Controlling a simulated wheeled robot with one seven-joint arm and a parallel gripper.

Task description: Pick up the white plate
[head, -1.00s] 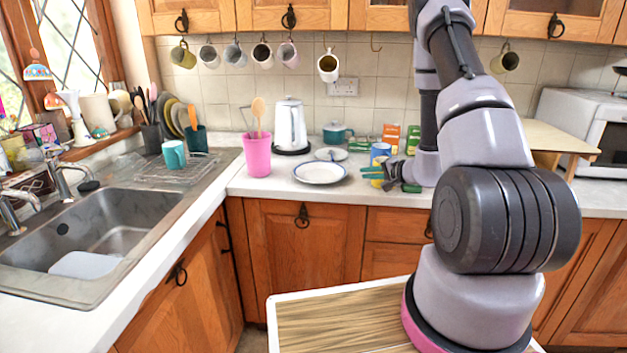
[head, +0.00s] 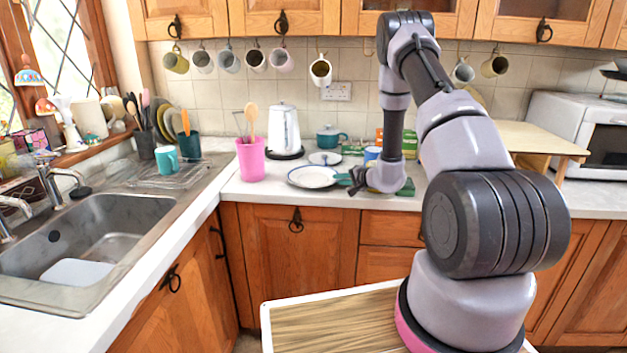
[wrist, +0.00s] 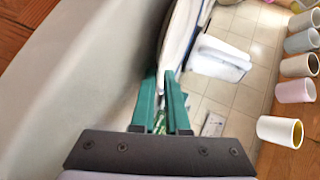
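The white plate (head: 312,177) with a thin dark rim lies flat on the counter in the head view. In the wrist view its near edge (wrist: 180,32) shows as a pale sliver just ahead of and partly between the fingertips. My gripper (head: 343,179) is low over the counter at the plate's right edge. Its two green fingers (wrist: 160,78) stand a narrow gap apart, one on each side of the rim's line. I cannot tell whether either finger touches the plate.
A small plate (head: 325,158) lies just behind. A white kettle (head: 285,128), a pink holder (head: 250,160) with a wooden spoon and a teal pot (head: 330,137) stand nearby. Boxes and a blue tin (head: 372,153) are close behind my gripper. The counter front is clear.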

